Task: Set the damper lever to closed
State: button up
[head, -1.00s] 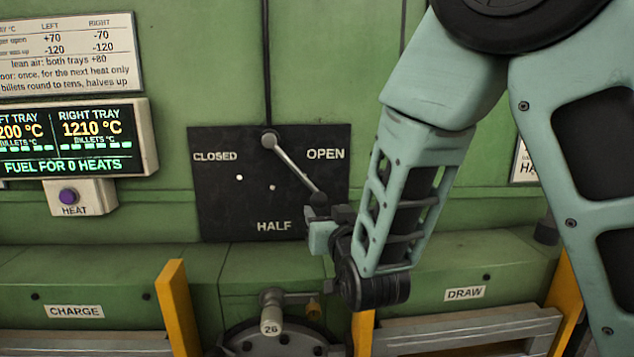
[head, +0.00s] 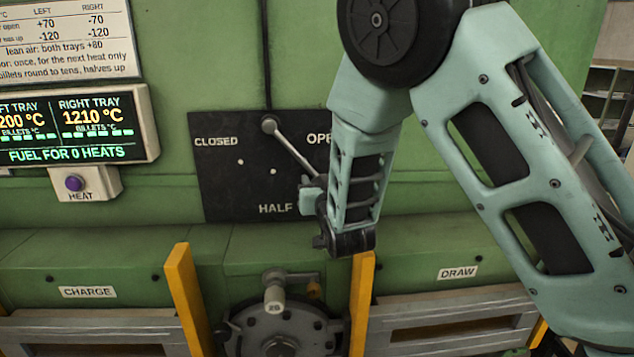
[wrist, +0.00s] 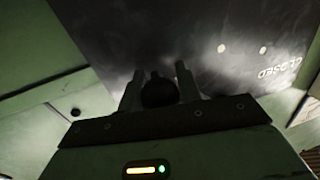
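The damper lever (head: 290,146) is a pale rod on a black plate (head: 228,181) marked CLOSED, OPEN and HALF. It slants down and right from its pivot, toward the OPEN side. In the head view its lower end is hidden by my gripper (head: 311,190). The wrist view shows the dark round knob (wrist: 159,92) between the two fingers of my gripper (wrist: 160,80). The fingers sit close against both sides of the knob, with no clear gap, and look shut on it. The CLOSED label (wrist: 279,72) is at the right in the wrist view.
A screen (head: 75,125) and a purple HEAT button (head: 74,183) are left of the plate. Below are a handwheel hub (head: 280,325) with a crank handle (head: 274,292) and yellow posts (head: 188,300). The plate's left half is clear.

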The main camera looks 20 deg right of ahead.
grip_shut()
jog(key=shift+a+f+b, duration=0.1)
jog(key=shift+f+b, duration=0.05)
jog(key=shift+b, duration=0.15)
